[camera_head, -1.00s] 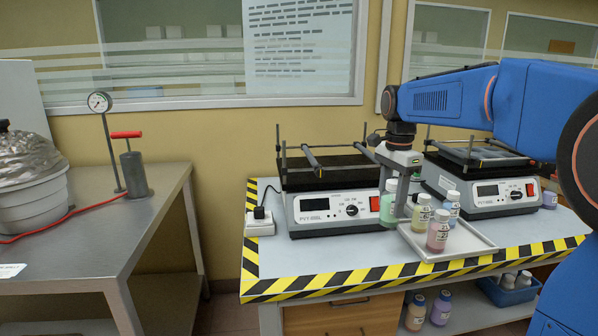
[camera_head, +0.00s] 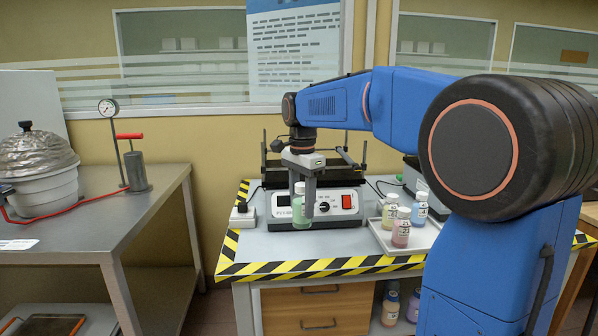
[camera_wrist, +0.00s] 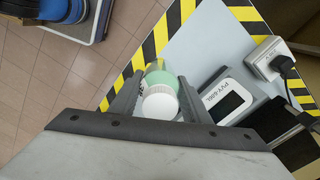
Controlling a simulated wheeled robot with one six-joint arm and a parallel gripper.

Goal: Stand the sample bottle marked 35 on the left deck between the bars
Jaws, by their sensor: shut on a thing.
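My gripper (camera_head: 304,191) is shut on a green bottle (camera_head: 302,203) with a white cap and holds it upright in front of the left shaker. The bottle also shows between the fingers in the wrist view (camera_wrist: 158,84). Its number cannot be read. The left shaker (camera_head: 282,214) has a dark deck with bars above it, partly hidden behind my gripper and arm. The deck edge also shows at the lower right in the wrist view (camera_wrist: 283,122).
A tray (camera_head: 412,245) with yellow, pink and blue bottles stands to the right. A white socket block (camera_head: 243,215) with a plug is left of the shaker. A second shaker is mostly hidden behind my arm. A steel table (camera_head: 105,232) stands at the left.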

